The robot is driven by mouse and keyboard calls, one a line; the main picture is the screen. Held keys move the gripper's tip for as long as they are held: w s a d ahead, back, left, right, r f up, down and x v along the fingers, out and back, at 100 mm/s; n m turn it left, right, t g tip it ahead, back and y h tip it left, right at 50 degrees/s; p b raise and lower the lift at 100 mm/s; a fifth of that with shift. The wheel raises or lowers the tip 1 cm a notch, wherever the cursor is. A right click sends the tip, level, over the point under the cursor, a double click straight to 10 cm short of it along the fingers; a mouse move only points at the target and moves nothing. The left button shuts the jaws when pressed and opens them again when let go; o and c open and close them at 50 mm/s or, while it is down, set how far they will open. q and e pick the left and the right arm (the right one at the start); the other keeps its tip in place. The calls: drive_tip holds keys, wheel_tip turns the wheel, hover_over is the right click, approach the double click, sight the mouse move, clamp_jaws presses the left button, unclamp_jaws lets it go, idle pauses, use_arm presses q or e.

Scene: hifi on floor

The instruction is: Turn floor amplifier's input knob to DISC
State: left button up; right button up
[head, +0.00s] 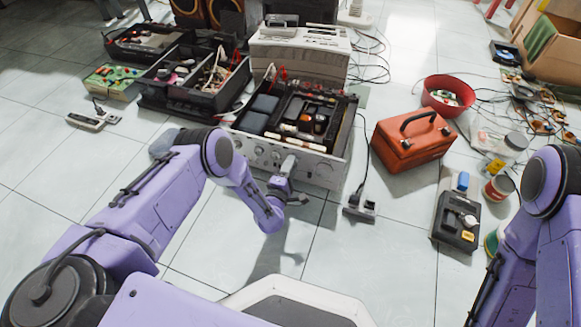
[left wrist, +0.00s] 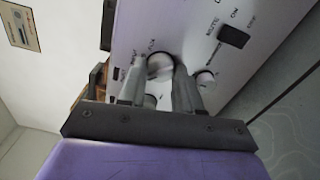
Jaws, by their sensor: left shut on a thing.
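The floor amplifier (head: 325,172) sits on the tiles with its silver front facing me and its top open, showing parts inside. My left gripper (head: 287,168) is at the front panel and hides part of it. In the left wrist view, the two grey fingers of the left gripper (left wrist: 158,80) are shut on a round silver knob (left wrist: 160,66), one finger on each side. A label that looks like AUX is by this knob; its pointer is not clear and I cannot read DISC. My right arm shows at the right edge, its gripper out of view.
A red toolbox (head: 411,142) stands right of the amplifier, with a power strip (head: 359,209) between them. A black device (head: 457,220) lies farther right. Open black cases (head: 190,85) and a beige device (head: 300,52) stand behind. Another knob (left wrist: 206,79) and a black switch (left wrist: 233,37) are near the fingers.

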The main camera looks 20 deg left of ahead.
use_arm(q)
drive_tip(key=shift+s+d+f+n, duration=0.15)
drive_tip(key=shift+d+n, duration=0.05)
drive_tip(key=shift+n, duration=0.4)
use_arm(e)
drive_tip(key=shift+w+d+f, duration=0.1)
drive_tip(key=shift+d+f, duration=0.05)
drive_tip(key=shift+w, duration=0.1)
use_arm(q)
drive_tip(key=o, duration=1)
drive_tip(key=shift+o, duration=0.2)
drive_tip(key=shift+a, duration=0.1)
drive_tip(key=s+p, duration=0.5)
drive_tip(key=s, duration=0.5)
drive_tip(key=shift+s+a, duration=0.15)
drive_tip(key=shift+s, duration=0.1)
use_arm(e)
drive_tip(key=s+a+r+m+g+y, duration=0.1)
drive_tip(key=s+a+r, duration=0.1)
drive_tip(key=a+r, duration=0.2)
drive_tip(key=shift+s+a+r+m, duration=0.2)
drive_tip(key=shift+r+m, duration=0.1)
drive_tip(key=shift+r, duration=0.45)
